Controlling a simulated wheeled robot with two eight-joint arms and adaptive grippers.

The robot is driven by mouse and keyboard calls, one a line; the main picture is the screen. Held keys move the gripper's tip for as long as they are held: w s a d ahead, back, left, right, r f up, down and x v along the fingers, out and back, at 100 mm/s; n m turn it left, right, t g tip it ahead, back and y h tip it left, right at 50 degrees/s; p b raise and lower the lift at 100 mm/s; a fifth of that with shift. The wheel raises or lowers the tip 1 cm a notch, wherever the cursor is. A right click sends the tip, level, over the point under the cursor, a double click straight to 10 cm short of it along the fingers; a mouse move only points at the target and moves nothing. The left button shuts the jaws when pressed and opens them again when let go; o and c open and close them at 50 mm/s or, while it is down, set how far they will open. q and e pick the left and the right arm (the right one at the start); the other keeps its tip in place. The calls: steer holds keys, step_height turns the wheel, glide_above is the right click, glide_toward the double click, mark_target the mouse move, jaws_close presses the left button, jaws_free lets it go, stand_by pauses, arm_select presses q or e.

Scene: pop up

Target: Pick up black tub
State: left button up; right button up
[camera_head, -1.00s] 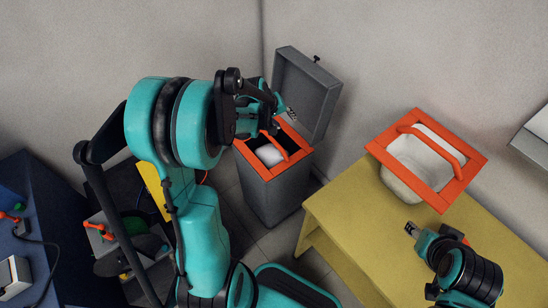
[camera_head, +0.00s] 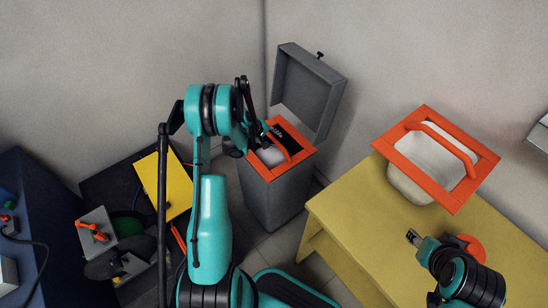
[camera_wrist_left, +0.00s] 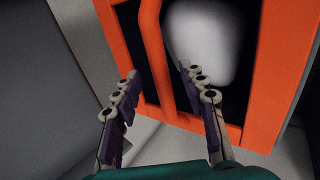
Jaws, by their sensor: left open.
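A tub with an orange square rim and an orange handle bar (camera_head: 283,143) sits in the top of a tall grey bin (camera_head: 279,197). Its inside is black, with a rounded white thing (camera_head: 270,155) in it. The left wrist view shows the orange handle (camera_wrist_left: 156,50), the dark inside and the white thing (camera_wrist_left: 202,40). My left gripper (camera_head: 264,136) is over the rim's left side. In the left wrist view its open fingers (camera_wrist_left: 162,88) lie on either side of the handle, with nothing held; contact cannot be told. My right gripper (camera_head: 413,237) is over the yellow table, its opening unclear.
The bin's grey lid (camera_head: 309,92) stands open behind it. A white tub (camera_head: 429,155) with an orange rim and handle stands on the yellow table (camera_head: 350,222). A yellow panel (camera_head: 176,187) and a grey box (camera_head: 97,232) with an orange handle are at left.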

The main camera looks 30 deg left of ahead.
mark_target(274, 140)
arm_select(q)
steer(key=x, duration=0.3)
steer(key=shift+b, duration=0.4)
steer(key=shift+s, duration=0.1)
steer(key=shift+c, duration=1)
jaws_close()
steer(key=shift+r, duration=0.1)
